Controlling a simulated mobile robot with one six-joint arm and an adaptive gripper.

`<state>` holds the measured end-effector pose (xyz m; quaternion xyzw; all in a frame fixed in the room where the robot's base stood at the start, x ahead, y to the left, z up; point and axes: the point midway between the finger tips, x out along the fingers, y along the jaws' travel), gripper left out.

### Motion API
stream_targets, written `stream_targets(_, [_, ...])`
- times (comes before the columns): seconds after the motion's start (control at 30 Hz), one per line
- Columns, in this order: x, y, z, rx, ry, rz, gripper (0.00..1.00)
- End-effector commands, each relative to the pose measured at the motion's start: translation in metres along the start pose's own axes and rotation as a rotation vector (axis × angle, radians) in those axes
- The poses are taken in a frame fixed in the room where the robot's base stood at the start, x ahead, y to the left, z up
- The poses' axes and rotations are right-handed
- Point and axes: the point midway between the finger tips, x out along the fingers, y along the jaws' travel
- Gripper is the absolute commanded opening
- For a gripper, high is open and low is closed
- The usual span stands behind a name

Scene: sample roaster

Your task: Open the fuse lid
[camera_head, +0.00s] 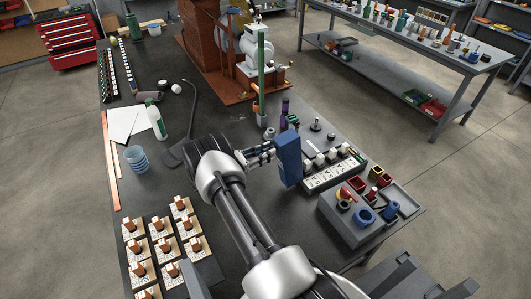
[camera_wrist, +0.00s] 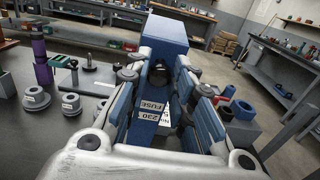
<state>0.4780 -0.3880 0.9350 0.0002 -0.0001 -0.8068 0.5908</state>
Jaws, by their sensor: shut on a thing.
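A tall blue block (camera_head: 289,158) stands near the bench's right side, by the white strip. In the wrist view, the blue fuse lid (camera_wrist: 145,118) bears a white "230 FUSE" label and lies between my fingers. A second white label and a dark gap show just right of it. My gripper (camera_head: 270,151) reaches the block from its left. In the wrist view, my gripper (camera_wrist: 158,88) is shut on the lid, with fingers on both sides. The hinge is hidden, and I cannot tell how far the lid stands from the box.
A white strip (camera_head: 330,173) with several knobs lies just right of the block.

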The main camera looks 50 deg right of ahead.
Motion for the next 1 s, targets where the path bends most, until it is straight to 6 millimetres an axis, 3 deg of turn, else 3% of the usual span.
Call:
stream_targets(0.23, [0.0, -0.001, 0.0, -0.001, 0.0, -0.001, 0.0])
stream_targets(0.67, [0.004, -0.001, 0.004, -0.001, 0.013, -0.003, 0.0])
stream_targets(0.9, [0.049, -0.001, 0.037, 0.003, 0.182, -0.007, 0.0])
stream_targets(1.0, [0.07, -0.001, 0.042, 0.003, 0.232, -0.005, 0.0])
